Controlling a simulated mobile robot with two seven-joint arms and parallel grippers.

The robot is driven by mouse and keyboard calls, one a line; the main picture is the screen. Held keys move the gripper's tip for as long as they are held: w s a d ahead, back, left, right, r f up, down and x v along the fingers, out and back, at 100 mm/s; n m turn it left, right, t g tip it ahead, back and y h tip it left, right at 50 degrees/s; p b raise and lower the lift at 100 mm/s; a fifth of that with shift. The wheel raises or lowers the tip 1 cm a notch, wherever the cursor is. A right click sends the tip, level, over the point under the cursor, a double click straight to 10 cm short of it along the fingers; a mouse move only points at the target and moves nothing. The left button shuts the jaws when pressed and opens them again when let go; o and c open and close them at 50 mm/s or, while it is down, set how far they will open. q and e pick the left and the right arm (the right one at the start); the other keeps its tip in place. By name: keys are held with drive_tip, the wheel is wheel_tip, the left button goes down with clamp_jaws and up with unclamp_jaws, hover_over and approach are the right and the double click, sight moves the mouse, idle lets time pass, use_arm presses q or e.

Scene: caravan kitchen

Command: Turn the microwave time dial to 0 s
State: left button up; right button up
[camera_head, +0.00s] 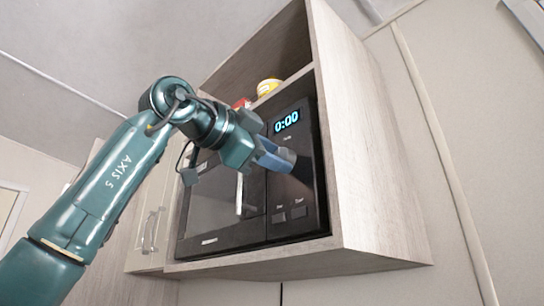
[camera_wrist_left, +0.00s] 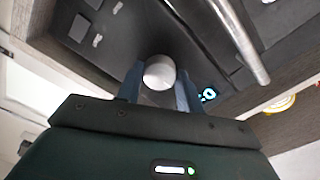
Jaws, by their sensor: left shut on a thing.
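The black microwave (camera_head: 222,208) sits in a wooden wall cabinet. Its display (camera_head: 287,121) reads 0:00 in the head view and partly shows in the left wrist view (camera_wrist_left: 208,94). My left gripper (camera_head: 283,160) reaches the control panel just below the display. In the left wrist view its two blue fingers (camera_wrist_left: 160,88) are on either side of the round silver time dial (camera_wrist_left: 159,72) and shut on it. The dial is hidden behind the fingers in the head view. My right gripper is in neither view.
The microwave's door handle (camera_wrist_left: 238,38) is beside the control panel. Two buttons (camera_head: 290,214) are low on the panel. A yellow-and-white container (camera_head: 268,86) and a red item (camera_head: 241,104) stand on the shelf above. A cabinet door with a handle (camera_head: 152,229) is at lower left.

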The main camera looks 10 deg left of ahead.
use_arm(q)
drive_tip(key=shift+d, duration=0.1)
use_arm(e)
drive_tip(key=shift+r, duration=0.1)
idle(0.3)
use_arm(q)
drive_tip(key=o, duration=1)
drive_tip(key=b+v, duration=0.2)
drive_tip(key=v, duration=1.1)
drive_tip(key=shift+s, duration=0.15)
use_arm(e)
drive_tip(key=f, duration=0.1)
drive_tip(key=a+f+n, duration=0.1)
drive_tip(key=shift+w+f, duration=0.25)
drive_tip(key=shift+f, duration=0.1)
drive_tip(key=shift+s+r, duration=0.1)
